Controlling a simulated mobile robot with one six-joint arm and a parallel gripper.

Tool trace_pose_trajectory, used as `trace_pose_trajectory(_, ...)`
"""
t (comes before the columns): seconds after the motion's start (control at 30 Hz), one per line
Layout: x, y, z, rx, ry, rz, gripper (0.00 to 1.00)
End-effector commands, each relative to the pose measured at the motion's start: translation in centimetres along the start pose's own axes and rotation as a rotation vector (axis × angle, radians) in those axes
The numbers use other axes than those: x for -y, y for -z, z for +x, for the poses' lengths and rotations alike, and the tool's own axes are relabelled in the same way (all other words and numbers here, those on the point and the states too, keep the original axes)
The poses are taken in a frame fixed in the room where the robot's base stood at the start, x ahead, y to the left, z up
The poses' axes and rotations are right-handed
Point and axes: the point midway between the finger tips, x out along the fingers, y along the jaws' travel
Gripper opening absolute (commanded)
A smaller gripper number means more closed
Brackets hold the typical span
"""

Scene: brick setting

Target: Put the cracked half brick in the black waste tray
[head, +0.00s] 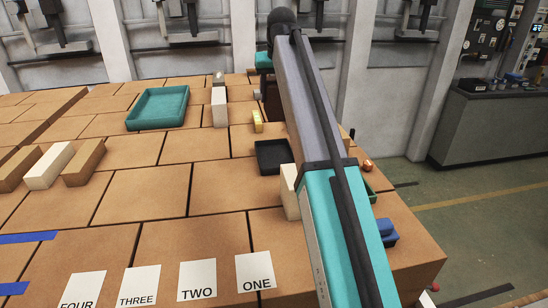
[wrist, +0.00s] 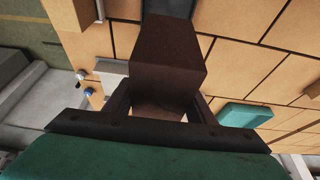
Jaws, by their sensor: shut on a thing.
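My gripper (wrist: 160,104) is shut on a dark brown brick (wrist: 168,62), which fills the middle of the wrist view between the two fingers. I cannot make out a crack on it. In the head view the brown brick (head: 271,102) shows partly beside my arm, which hides much of it and of the gripper. The black waste tray (head: 272,147) lies on the brick-patterned top, just left of my arm and nearer than the held brick. Its right side is close to the arm, and its visible floor looks empty.
A teal tray (head: 158,122) lies farther left. A cream upright block (head: 219,106) and a yellow piece (head: 257,122) stand behind the black tray. Several bricks lie at the left. Another cream block (head: 289,190) is partly behind my arm. Number cards lie in front.

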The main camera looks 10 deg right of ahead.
Motion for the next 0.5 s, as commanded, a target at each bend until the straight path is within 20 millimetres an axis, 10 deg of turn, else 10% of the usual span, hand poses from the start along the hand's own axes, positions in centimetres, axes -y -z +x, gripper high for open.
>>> trace_pose_trajectory(0.5, 0.2, -2.5, 5.9, -0.001, 0.001, -0.003, 0.08)
